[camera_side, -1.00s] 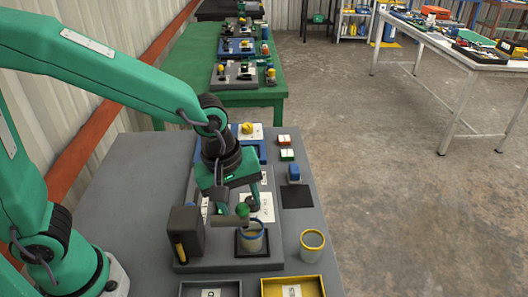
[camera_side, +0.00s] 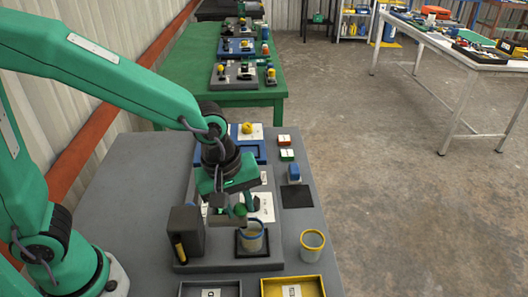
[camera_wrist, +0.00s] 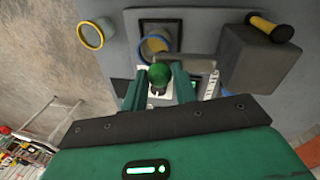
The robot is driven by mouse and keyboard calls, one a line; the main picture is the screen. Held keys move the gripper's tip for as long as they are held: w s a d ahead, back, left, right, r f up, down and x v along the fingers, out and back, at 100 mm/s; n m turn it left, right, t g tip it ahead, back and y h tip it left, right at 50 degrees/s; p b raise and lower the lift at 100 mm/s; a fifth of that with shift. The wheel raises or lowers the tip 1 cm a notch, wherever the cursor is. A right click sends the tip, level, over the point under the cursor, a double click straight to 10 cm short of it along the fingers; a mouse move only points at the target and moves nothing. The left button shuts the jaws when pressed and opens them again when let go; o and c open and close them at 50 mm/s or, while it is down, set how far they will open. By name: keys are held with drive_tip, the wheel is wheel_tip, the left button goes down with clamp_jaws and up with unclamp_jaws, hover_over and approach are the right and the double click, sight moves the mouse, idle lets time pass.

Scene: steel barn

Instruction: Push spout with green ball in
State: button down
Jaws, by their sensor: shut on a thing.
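The green ball (camera_side: 240,210) sits on the outer end of the grey spout (camera_side: 224,221), a bar that runs out from a dark block (camera_side: 187,236). My gripper (camera_wrist: 159,82) is shut on the green ball (camera_wrist: 160,74), with a green finger on each side of it in the wrist view. The spout (camera_wrist: 192,61) reaches from the block (camera_wrist: 258,58) to the ball. A blue-rimmed cup (camera_side: 252,243) stands upright on a dark pad near the spout's end. The spout's end is partly hidden by my fingers in the side view.
A yellow-rimmed cup (camera_side: 313,246) stands to the right on the grey bench. A yellow tray (camera_side: 293,287) and a grey tray (camera_side: 211,290) lie at the front edge.

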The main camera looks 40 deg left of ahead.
drive_tip(key=shift+s+a, duration=1.05)
drive_tip(key=shift+s, duration=0.05)
drive_tip(key=c, duration=1.1)
unclamp_jaws()
drive_tip(key=shift+r, duration=0.15)
wheel_tip(320, 180, up, 8)
drive_tip(key=s, duration=0.1)
drive_tip(key=shift+s+a+f, duration=0.15)
drive_tip(key=shift+a+f, duration=0.1)
drive_tip(key=shift+a, duration=0.1)
